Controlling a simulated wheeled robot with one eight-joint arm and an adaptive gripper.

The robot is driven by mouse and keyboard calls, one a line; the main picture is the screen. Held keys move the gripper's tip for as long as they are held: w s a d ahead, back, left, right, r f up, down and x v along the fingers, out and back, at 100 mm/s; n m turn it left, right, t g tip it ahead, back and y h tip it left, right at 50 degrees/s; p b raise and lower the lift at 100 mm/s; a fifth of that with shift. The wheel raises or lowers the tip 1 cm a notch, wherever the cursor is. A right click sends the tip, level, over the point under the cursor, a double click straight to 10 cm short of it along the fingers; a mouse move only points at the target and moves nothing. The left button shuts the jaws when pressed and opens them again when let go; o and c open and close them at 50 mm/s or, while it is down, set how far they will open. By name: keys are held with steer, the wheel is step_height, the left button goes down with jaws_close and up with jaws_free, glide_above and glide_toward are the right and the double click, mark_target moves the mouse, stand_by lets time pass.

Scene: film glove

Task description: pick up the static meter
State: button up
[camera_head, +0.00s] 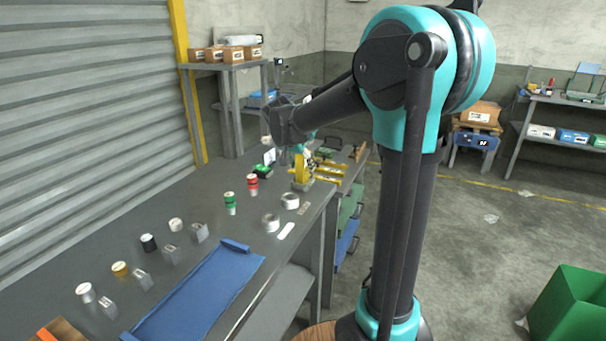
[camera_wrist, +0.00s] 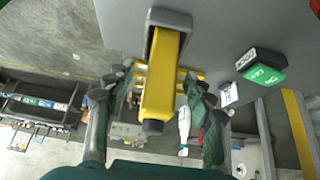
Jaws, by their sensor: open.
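No thing is clearly marked as the static meter. I cannot tell whether either is the meter. My gripper (camera_head: 299,150) is above the bench's far part, at a yellow upright tool with a grey base (camera_head: 301,171). In the wrist view my open fingers (camera_wrist: 162,88) are on both sides of its yellow post (camera_wrist: 160,85).
Red (camera_head: 252,184) and green (camera_head: 229,202) rolls and white tape rolls (camera_head: 290,201) stand nearer on the grey bench. A blue mat (camera_head: 200,295) and several small jars and metal blocks lie in front. Yellow clamp-like bars (camera_head: 330,168) are right of the yellow tool.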

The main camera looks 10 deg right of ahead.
mark_target(303, 170)
steer(key=x, duration=0.4)
steer(key=shift+f, duration=0.2)
jaws_close()
